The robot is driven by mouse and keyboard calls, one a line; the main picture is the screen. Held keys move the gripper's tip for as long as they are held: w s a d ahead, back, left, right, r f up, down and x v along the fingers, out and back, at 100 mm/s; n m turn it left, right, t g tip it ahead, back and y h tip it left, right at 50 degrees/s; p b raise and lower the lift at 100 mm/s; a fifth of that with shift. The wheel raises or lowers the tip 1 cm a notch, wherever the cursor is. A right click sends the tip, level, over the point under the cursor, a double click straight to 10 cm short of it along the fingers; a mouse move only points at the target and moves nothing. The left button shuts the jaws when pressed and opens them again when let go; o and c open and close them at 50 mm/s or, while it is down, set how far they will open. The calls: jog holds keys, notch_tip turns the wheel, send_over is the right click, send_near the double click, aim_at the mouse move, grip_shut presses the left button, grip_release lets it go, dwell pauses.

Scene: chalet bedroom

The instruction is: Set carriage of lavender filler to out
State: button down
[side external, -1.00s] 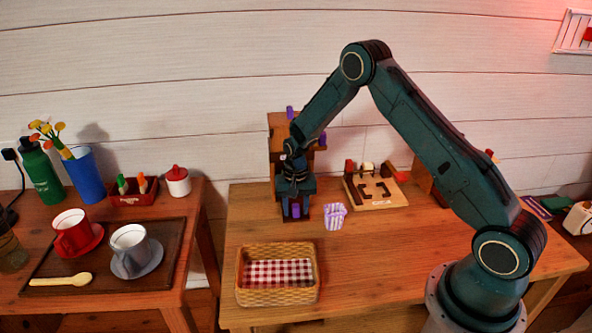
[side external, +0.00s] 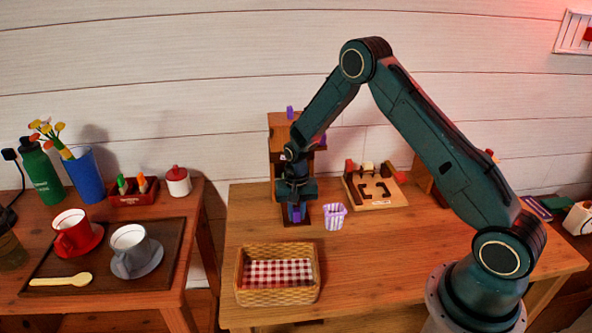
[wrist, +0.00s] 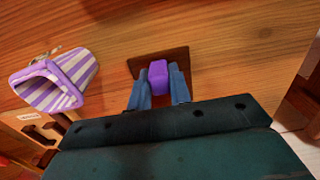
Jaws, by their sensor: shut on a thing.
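The lavender filler (side external: 278,123) is a tall brown wooden stand at the back of the table, with purple parts at its top and right side. My arm hides much of its front. My gripper (side external: 296,213) is low at its front, shut on a purple knob, which I take to be the carriage handle. In the wrist view the purple knob (wrist: 158,78) sits between the two blue fingers of my gripper (wrist: 159,88), above a dark brown plate (wrist: 174,58). A purple-and-white striped pouch (side external: 335,216) stands just right of the filler, and it also shows in the wrist view (wrist: 60,82).
A wicker basket (side external: 277,295) with red checked cloth lies in front. A wooden board (side external: 380,202) with dark cutouts lies to the right. A second table at left holds cups on a tray (side external: 160,275). The table's front right is clear.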

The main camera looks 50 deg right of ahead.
jog(key=s+a, duration=0.5)
jog(key=shift+s+a, duration=0.35)
jog(key=shift+a, duration=0.05)
jog(key=c, duration=1.3)
grip_release()
jog(key=shift+c, duration=0.2)
jog(key=shift+o, duration=0.3)
jog(key=shift+r, duration=0.1)
jog(key=shift+r, duration=0.45)
notch_tip(320, 180, up, 13)
